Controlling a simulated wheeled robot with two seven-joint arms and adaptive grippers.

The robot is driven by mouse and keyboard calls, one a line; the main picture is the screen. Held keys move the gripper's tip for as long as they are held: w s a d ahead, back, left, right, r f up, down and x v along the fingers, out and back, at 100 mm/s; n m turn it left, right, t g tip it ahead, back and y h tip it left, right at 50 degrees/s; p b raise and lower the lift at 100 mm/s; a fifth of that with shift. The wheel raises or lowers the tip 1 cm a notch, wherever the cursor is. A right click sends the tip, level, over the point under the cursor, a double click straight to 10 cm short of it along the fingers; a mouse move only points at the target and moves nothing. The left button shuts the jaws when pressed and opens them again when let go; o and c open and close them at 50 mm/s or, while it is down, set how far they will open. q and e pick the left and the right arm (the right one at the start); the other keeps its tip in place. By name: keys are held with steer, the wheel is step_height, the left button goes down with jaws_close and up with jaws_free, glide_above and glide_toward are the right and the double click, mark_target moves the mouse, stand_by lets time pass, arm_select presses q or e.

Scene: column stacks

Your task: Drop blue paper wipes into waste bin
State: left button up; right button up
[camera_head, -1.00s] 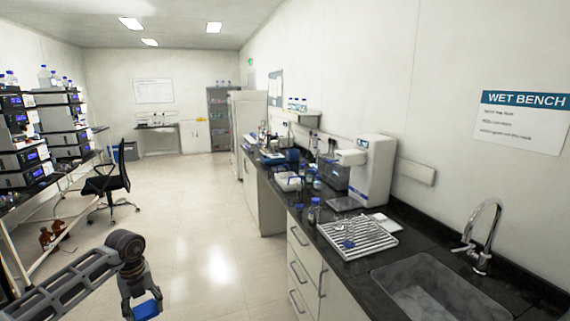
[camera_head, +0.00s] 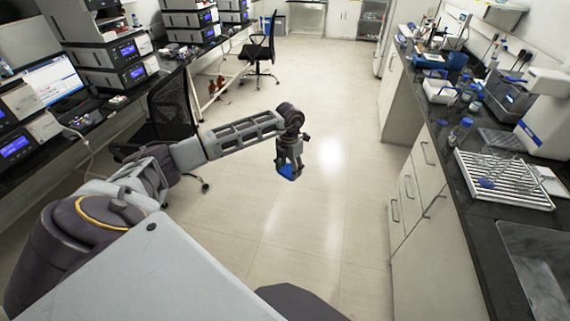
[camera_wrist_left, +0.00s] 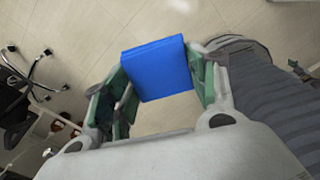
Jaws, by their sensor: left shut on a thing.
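My left gripper (camera_head: 289,169) reaches out over the open floor in the head view, pointing down. It is shut on the blue paper wipes (camera_head: 287,172), a small bright blue block. In the left wrist view the wipes (camera_wrist_left: 157,69) sit between the two fingertips of the left gripper (camera_wrist_left: 158,82), with bare floor tiles behind them. No waste bin can be made out for certain in the frames. My right gripper is out of view.
The left bench (camera_head: 97,101) carries stacked instruments and a monitor. Black chairs (camera_head: 262,50) stand beside it. The right bench (camera_head: 463,199) holds a drying rack (camera_head: 503,181), bottles and a sink (camera_head: 540,262). The aisle floor (camera_head: 330,215) between them is clear.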

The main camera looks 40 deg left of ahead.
arm_select(q)
steer(key=d+f+m, duration=0.1)
steer(key=m, duration=0.1)
steer(key=d+f+m, duration=0.1)
steer(key=m, duration=0.1)
steer(key=shift+d, duration=0.1)
steer(key=s+d+f+m, duration=0.1)
steer(key=d+f+m, duration=0.4)
steer(key=m, duration=1)
steer(key=d+f+m, duration=0.6)
steer(key=d+m, duration=0.4)
steer(key=m, duration=0.6)
steer(key=shift+s, duration=0.35)
